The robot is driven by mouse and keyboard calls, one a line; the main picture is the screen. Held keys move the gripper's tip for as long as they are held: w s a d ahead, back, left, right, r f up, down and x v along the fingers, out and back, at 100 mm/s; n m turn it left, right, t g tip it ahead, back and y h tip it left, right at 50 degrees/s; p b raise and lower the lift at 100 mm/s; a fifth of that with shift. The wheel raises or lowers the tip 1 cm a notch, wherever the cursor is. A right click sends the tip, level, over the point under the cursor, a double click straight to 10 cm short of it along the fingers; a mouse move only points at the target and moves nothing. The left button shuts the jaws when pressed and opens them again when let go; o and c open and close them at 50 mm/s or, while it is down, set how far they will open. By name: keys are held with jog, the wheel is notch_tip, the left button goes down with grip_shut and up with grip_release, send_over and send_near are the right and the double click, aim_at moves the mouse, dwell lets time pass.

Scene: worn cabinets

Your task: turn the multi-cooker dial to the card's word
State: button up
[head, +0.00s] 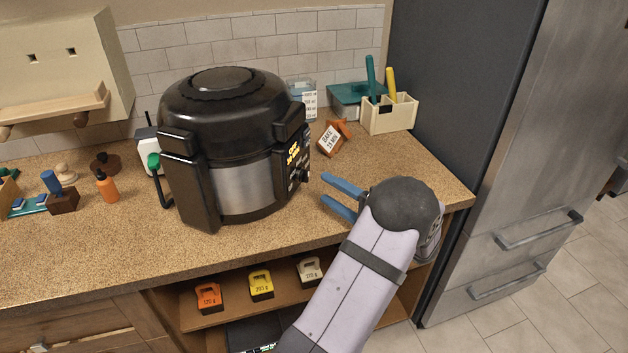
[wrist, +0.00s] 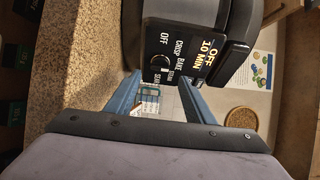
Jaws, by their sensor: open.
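The black and steel multi-cooker (head: 240,185) stands on the counter. Its lit panel reads OFF 10 MIN in the wrist view (wrist: 203,55), above a dial (head: 304,175) ringed by words including OFF, CRISP, BAKE and STEAM. The dial's pointer is too small to read surely. The card (head: 329,140) reads BAKE, with a smaller line under it, and leans in a brown holder. My gripper (head: 323,187) is open, its blue fingers pointing at the panel, a short gap to the right of the dial. In the wrist view, the panel's dial side lies between and beyond the fingers (wrist: 160,82).
A cream caddy (head: 388,117) with teal and yellow handles stands at the back right. Wooden items and an orange bottle (head: 107,187) are left of the cooker. Labelled weights (head: 261,284) sit on the shelf below. The counter right of the cooker is fairly clear; a fridge (head: 530,150) borders it.

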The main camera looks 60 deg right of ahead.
aim_at(308, 178)
jog(key=shift+p+x, duration=1.1)
jog(key=shift+x, duration=2.05)
jog(key=c, duration=1)
